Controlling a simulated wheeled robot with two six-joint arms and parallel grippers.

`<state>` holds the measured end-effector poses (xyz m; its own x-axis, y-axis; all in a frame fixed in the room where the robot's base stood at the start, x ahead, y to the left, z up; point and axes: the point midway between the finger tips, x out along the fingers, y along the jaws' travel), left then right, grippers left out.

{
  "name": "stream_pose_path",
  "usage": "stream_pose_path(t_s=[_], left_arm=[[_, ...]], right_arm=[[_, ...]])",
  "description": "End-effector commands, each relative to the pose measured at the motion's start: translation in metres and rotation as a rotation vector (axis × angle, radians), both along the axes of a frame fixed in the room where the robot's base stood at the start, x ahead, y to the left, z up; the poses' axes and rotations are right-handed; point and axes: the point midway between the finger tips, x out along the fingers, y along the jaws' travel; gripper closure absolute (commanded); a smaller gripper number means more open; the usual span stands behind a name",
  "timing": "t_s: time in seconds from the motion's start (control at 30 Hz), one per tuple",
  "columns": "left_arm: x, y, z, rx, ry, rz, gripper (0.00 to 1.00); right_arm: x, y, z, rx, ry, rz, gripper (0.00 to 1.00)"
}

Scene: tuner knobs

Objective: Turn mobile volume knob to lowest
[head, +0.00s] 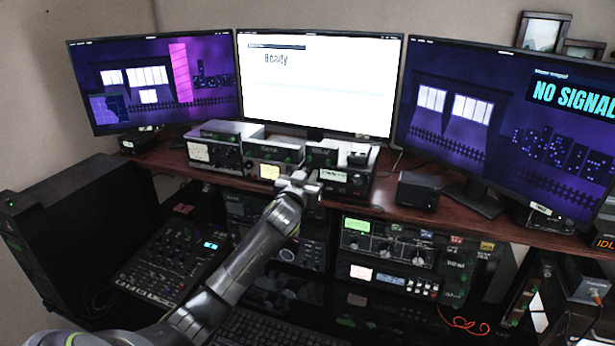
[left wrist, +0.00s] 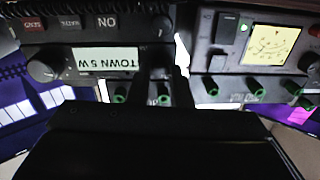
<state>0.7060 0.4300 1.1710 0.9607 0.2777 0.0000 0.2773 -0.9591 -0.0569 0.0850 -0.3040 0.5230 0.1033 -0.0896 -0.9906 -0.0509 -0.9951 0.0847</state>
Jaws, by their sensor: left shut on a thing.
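My left gripper (head: 300,184) reaches up to the front of the radio gear on the shelf. It is shut at the left end of a black mobile radio (head: 345,188) with a lit display (head: 333,175). In the left wrist view the picture is upside down; the display reads TOWN 5 W (left wrist: 105,61) and a round black knob (left wrist: 45,66) sits at its far side. My dark fingers (left wrist: 165,85) close on a knob at the other end of that front, and they hide most of it. Its pointer cannot be seen. My right gripper is not in view.
A neighbouring unit (left wrist: 262,48) with a yellow meter is close beside the fingers. Three monitors stand behind, with a black box (head: 419,190) to the right. A mixer (head: 165,262) and more rack gear (head: 400,255) sit below the shelf.

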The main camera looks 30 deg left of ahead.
Motion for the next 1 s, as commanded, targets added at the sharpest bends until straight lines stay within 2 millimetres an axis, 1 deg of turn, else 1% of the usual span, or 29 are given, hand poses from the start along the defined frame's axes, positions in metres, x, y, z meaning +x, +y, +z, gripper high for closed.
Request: stream_pose_path(t_s=[0.27,0.47,0.67,1.0], left_arm=[[0.000,0.000,-0.001,-0.019,-0.004,0.000,1.00],[0.000,0.000,-0.002,-0.097,-0.024,-0.001,1.00],[0.000,0.001,-0.002,-0.245,-0.059,0.001,1.00],[0.000,0.001,-0.002,-0.559,-0.133,0.001,1.00]], right_arm=[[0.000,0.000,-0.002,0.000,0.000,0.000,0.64],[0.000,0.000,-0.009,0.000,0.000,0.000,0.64],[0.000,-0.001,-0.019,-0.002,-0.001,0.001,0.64],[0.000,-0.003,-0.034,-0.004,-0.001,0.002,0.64]])
